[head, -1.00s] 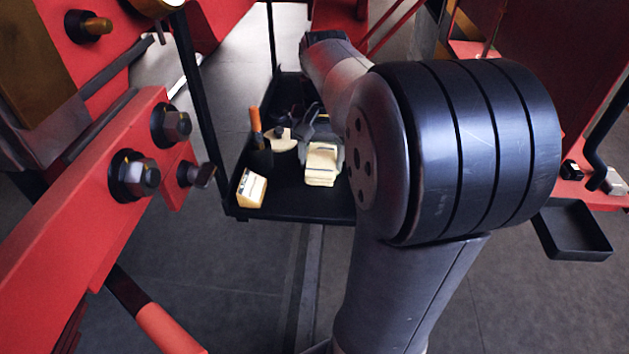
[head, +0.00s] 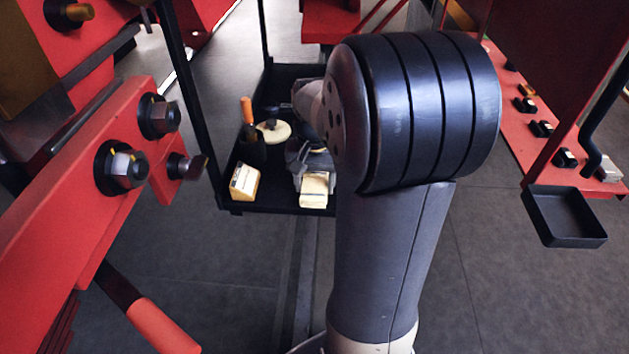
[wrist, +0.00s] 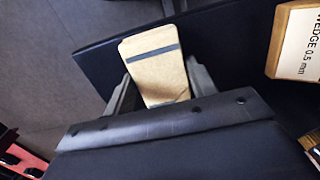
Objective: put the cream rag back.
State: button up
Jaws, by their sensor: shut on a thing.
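The cream rag (head: 314,186) is a folded cream block near the front edge of the black tray (head: 280,205). In the wrist view the rag (wrist: 155,58) has dark stripes and sits between the two fingers of my gripper (wrist: 158,88). My gripper (head: 308,162) is shut on it, with the rag's far end sticking out past the fingertips. In the wrist view the rag overlaps the tray's edge, with grey floor beyond. I cannot tell whether it touches the tray. My arm covers the tray's right part.
A wooden box labelled "WEDGE 0.5 mm" (head: 244,182) stands left of the rag; it also shows in the wrist view (wrist: 301,42). Behind are an orange-handled tool (head: 247,110) and a cream disc (head: 274,132). Red machinery with bolts (head: 128,167) rises at left. A small empty black tray (head: 565,216) is at right.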

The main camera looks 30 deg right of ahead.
aim_at(315, 184)
jog(key=o, duration=0.9)
notch_tip(315, 184, up, 12)
jog(key=shift+p, duration=0.6)
